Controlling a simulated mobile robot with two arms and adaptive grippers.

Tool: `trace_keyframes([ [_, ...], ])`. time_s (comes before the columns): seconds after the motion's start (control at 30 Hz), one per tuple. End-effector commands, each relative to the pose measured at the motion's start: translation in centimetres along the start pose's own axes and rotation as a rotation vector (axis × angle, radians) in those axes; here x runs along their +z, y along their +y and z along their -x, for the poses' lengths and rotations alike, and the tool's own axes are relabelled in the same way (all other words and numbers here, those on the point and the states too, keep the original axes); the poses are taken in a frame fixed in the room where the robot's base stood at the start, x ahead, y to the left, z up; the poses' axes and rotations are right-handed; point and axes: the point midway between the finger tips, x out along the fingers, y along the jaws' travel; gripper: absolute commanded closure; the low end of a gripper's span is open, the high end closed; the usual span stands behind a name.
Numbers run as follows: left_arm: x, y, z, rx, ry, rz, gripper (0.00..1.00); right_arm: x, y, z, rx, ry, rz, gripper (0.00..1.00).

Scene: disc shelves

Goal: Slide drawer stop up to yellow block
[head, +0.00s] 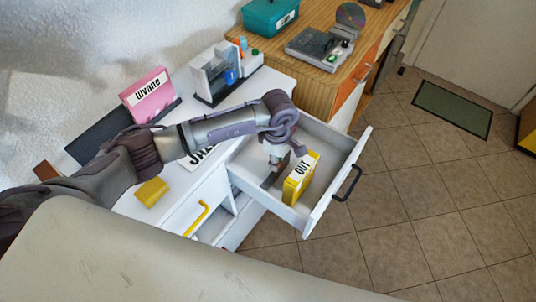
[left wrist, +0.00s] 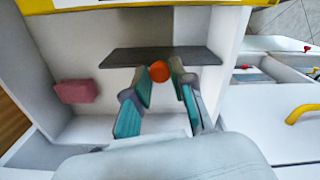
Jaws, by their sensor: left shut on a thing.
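The yellow block (head: 292,191), labelled OUT, stands in the open white drawer (head: 331,194) near its front panel. A yellow strip at the top edge of the left wrist view looks like part of it. The drawer stop (left wrist: 125,57) is a dark flat bar across the drawer with an orange knob (left wrist: 160,71). My left gripper (left wrist: 164,82) is shut on the knob, its fingers on either side. In the left wrist view pale drawer floor shows between bar and yellow strip. In the head view my left gripper (head: 276,163) hides much of the stop. My right gripper is not in view.
A pink block (left wrist: 76,92) lies in the drawer by a side wall. On the cabinet top stand a pink Ulvane box (head: 147,95), a white machine (head: 214,76) and a small yellow block (head: 151,192). Tiled floor (head: 420,190) is clear beyond the drawer.

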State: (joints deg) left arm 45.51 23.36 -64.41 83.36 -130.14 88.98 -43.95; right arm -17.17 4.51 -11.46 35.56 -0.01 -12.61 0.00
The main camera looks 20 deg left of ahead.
Motion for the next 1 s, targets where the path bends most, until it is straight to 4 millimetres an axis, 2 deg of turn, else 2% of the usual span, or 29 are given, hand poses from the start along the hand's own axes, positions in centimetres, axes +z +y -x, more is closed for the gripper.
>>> trace_keyframes([
  [0.2,-0.1,0.0,0.0,0.0,0.003,-0.001,1.0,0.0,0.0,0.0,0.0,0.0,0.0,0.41],
  [0.23,-0.1,0.0,0.0,0.0,0.003,-0.001,0.75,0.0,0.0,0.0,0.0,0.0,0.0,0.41],
  [0.37,-0.1,0.0,0.0,0.0,0.003,0.0,0.53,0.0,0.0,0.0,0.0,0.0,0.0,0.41],
  [0.4,-0.1,0.0,0.0,0.0,0.003,0.0,0.51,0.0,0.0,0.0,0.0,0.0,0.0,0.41],
  [0.67,-0.1,0.0,0.1,0.0,0.002,0.0,0.51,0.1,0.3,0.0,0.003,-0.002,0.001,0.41],
  [0.77,-0.1,0.1,0.7,0.003,0.001,-0.001,0.51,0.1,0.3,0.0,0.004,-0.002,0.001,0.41],
  [0.87,-0.1,0.1,2.0,0.004,0.001,-0.001,0.51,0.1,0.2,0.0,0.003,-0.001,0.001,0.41],
  [1.0,-0.1,0.2,5.0,0.006,0.001,-0.001,0.51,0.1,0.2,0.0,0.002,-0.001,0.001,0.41],
])
